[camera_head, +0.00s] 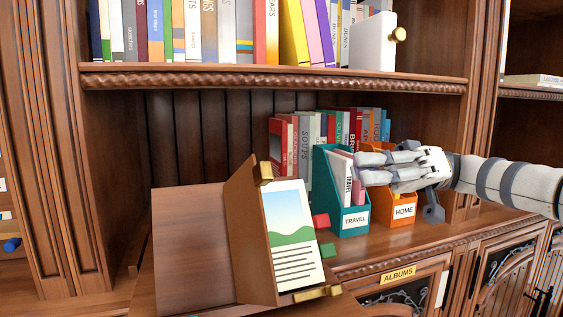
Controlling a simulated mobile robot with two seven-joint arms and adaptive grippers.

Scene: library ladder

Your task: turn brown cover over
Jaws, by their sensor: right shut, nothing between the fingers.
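A brown album or book (190,245) stands in the lower middle, with a wide brown panel on the left. A narrower brown panel (245,235) stands tilted upright next to it. A white page (292,235) with a blue sky, green hills and black lines faces right, with gold corner pieces above and below. Red and green tabs stick out at its right edge. My right gripper (364,168) is shut and empty, up and right of the page, in front of the file boxes and apart from the brown panels. My left gripper is not in view.
A teal box marked TRAVEL (328,200) and an orange box marked HOME (398,208) stand on the shelf right of the album. Books stand behind them and on the shelf above (270,82). A drawer marked ALBUMS (400,276) is below.

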